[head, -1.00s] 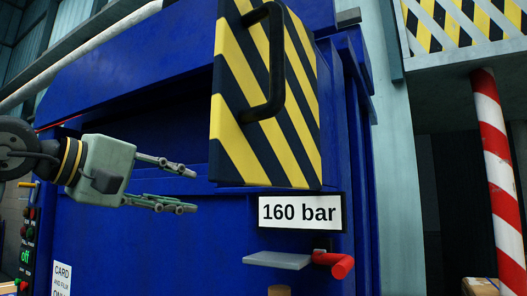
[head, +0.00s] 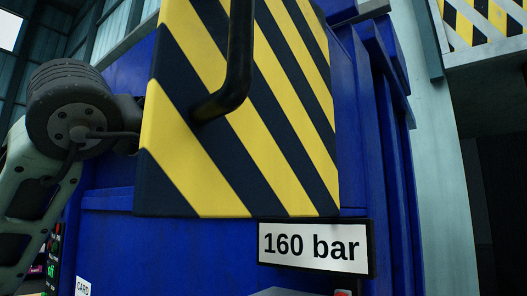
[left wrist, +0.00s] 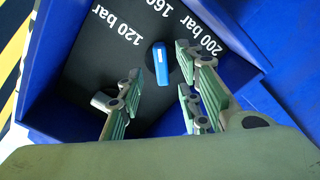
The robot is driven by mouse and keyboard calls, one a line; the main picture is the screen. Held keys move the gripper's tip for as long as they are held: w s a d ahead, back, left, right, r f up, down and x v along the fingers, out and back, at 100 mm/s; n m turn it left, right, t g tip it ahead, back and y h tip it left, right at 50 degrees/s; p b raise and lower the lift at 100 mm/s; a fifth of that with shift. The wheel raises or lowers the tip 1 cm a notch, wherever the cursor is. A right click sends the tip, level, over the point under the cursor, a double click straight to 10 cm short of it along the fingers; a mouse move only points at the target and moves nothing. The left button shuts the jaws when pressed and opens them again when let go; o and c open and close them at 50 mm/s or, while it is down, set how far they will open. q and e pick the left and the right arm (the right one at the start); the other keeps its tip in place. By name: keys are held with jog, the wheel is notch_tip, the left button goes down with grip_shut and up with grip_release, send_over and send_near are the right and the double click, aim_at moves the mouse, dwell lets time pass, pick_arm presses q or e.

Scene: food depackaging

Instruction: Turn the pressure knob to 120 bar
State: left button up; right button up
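The blue pressure knob (left wrist: 160,65) sits on a dark dial plate (left wrist: 88,75) in the left wrist view. White labels "120 bar", a partly cut-off "160" and "200 bar" run around it. The knob's bar points up toward the "160" label. My left gripper (left wrist: 160,80) is open, with its green fingers on either side of the knob; I cannot tell whether they touch it. In the head view the left gripper and the knob are hidden behind the striped panel. A white sign (head: 312,247) reads "160 bar". My right gripper is not in view.
A yellow-and-black striped panel (head: 290,110) with a black handle (head: 240,60) sticks out from the blue machine (head: 110,245). In the left wrist view, blue walls (left wrist: 225,25) enclose the dial closely. A grey shelf (head: 285,292) sits below the sign.

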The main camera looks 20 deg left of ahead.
pick_arm(q)
jog(key=x, duration=0.3)
jog(key=shift+w+d+f+p, duration=0.1)
jog(key=shift+w+d+p, duration=0.1)
jog(key=shift+w+p, duration=0.15)
jog(key=shift+w+f, duration=0.1)
jog(key=shift+w, duration=0.25)
jog(key=shift+s, duration=0.15)
jog(key=shift+d, duration=0.1)
grip_shut()
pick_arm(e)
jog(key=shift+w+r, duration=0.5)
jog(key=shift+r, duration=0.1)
